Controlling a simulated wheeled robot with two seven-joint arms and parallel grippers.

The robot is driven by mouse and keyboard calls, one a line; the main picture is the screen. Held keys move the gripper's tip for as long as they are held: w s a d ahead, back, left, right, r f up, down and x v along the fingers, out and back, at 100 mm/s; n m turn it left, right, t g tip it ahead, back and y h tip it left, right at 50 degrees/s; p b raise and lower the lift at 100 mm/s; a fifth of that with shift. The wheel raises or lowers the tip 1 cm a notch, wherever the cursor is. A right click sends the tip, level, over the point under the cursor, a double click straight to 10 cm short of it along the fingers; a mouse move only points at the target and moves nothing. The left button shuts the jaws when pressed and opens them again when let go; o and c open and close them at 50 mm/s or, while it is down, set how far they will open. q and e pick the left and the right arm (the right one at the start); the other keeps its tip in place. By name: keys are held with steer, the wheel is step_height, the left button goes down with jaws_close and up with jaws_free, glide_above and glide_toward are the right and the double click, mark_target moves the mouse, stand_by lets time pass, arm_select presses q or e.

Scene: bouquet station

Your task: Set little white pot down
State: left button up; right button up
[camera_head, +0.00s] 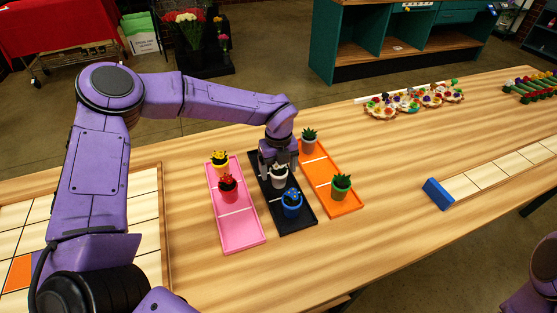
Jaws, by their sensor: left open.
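The little white pot (279,179) stands upright at the upper half of the black tray (291,229), as far as I can tell resting on it. My left gripper (279,172) is open right above and around the white pot, with its fingers at the pot's sides. The gripper hides the pot's top and whatever it holds. A blue pot (292,208) with blue flowers stands in the lower half of the same tray. My right gripper is not in view; only a bit of purple arm shows at the lower right edge.
A pink tray (240,236) on the left holds a yellow pot (220,164) and a red pot (229,193). A blue block (437,194) lies farther right. The table between is clear.

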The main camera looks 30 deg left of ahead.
arm_select(q)
step_height(320, 180, up, 11)
steer(key=shift+b, duration=1.1)
steer(key=shift+r, duration=0.4)
